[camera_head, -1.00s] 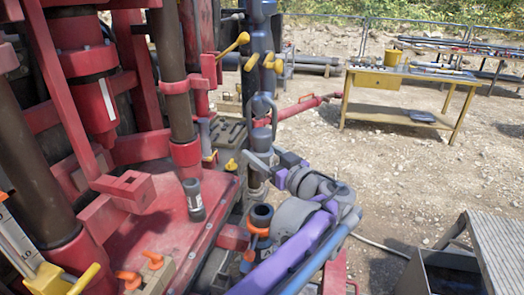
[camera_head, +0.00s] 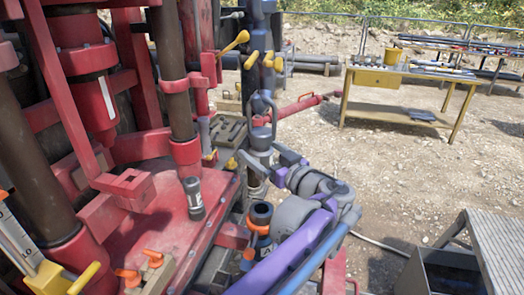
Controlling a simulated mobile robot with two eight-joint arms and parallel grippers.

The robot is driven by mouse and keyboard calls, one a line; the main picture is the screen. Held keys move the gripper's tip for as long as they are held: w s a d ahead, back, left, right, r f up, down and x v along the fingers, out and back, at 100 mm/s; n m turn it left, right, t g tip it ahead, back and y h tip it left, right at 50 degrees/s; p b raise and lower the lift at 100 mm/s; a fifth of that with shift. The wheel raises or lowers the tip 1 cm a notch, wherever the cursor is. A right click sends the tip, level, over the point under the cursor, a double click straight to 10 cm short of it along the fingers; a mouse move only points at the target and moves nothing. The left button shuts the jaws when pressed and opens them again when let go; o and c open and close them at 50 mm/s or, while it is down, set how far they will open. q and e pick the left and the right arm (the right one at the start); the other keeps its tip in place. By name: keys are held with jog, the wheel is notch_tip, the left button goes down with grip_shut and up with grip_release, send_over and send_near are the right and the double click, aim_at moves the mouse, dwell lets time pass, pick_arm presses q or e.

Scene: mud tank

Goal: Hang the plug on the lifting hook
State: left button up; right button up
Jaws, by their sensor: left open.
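The plug (camera_head: 261,138) is a grey upright cylinder with a grey loop (camera_head: 262,106) on top, near the middle of the view. The blue-grey lifting hook assembly (camera_head: 260,42), with yellow handles, hangs upright directly above it. The loop overlaps the lower end of this assembly; I cannot tell whether the loop is caught on it. My left gripper (camera_head: 266,161), on a grey and purple arm, is open around or just beside the plug's lower part. Its far finger is partly hidden, and contact is unclear. My right gripper is not in view.
A red rig with columns and a deck (camera_head: 175,225) fills the left. A grey cylinder (camera_head: 193,198) and a dark blue cylinder (camera_head: 261,214) with orange fittings stand nearby. A yellow workbench (camera_head: 362,106) is at the back right, a grey metal step (camera_head: 497,240) at front right.

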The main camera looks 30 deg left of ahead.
pick_arm(q)
jog(key=shift+d, duration=0.1)
jog(key=v, duration=1.1)
jog(key=s+a+f+m+g+h+p, duration=0.1)
jog(key=s+a+f+m+g+h, duration=0.15)
jog(key=s+f, duration=0.35)
jog(key=s+a+f+m+g+h+p, duration=0.1)
jog(key=s+a+f+m+h+p, duration=0.2)
jog(key=f, duration=0.5)
jog(key=s+d+f+m+h+p, duration=0.1)
jog(key=s+d+f+m+h, duration=0.2)
jog(key=s+f+h, duration=0.2)
jog(key=s+d+f+m+t+h+p, duration=0.1)
jog(key=s+d+f+m+h, duration=0.2)
jog(key=s+f+m+h, duration=0.1)
notch_tip(320, 180, down, 3)
jog(key=shift+s+d+r+h, duration=0.25)
jog(key=shift+s+d+h, duration=0.05)
jog(key=shift+s+h, duration=0.6)
jog(key=shift+m, duration=0.25)
